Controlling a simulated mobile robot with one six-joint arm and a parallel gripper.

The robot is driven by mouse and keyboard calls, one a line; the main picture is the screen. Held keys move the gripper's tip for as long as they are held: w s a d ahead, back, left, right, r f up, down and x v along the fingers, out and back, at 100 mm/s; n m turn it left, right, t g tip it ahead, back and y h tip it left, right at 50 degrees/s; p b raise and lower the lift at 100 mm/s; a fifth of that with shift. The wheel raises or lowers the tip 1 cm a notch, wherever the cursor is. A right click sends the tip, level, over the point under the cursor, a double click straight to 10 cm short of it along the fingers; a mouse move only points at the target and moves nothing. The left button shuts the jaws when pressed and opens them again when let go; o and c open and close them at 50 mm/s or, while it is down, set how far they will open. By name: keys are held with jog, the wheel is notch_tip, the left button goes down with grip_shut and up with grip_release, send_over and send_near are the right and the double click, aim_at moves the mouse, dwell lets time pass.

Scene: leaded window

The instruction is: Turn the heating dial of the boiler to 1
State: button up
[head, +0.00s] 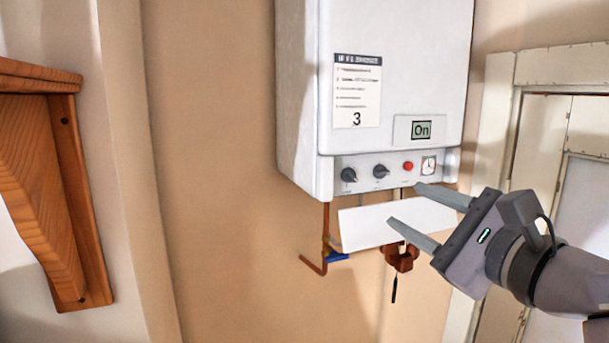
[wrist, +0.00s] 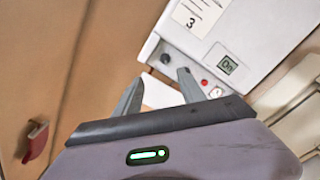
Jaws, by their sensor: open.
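The white boiler (head: 400,70) hangs on the wall in the head view, with a control strip (head: 395,172) along its lower front. Two dark dials sit on the strip, a left dial (head: 348,174) and a right dial (head: 380,171); their labels are too small to read, so I cannot tell which is for heating. A display (head: 422,129) reads "On". My gripper (head: 403,205) is open and empty, in front of and below the strip, apart from the dials. In the wrist view, the left dial (wrist: 165,59) shows beyond the open fingers (wrist: 155,95); a finger partly hides the strip.
A red button (head: 408,166) and a clock (head: 429,165) are right of the dials. A white flap (head: 365,226) hangs below the boiler, near copper pipes and a blue valve handle (head: 337,257). A wooden shelf (head: 85,200) is at left, a window frame (head: 490,120) at right.

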send_near(352, 176)
jog(key=p+x, duration=0.3)
jog(key=x, duration=0.6)
jog(key=shift+p, duration=0.4)
jog(key=shift+s, duration=0.2)
jog(key=shift+w, duration=0.15)
grip_shut()
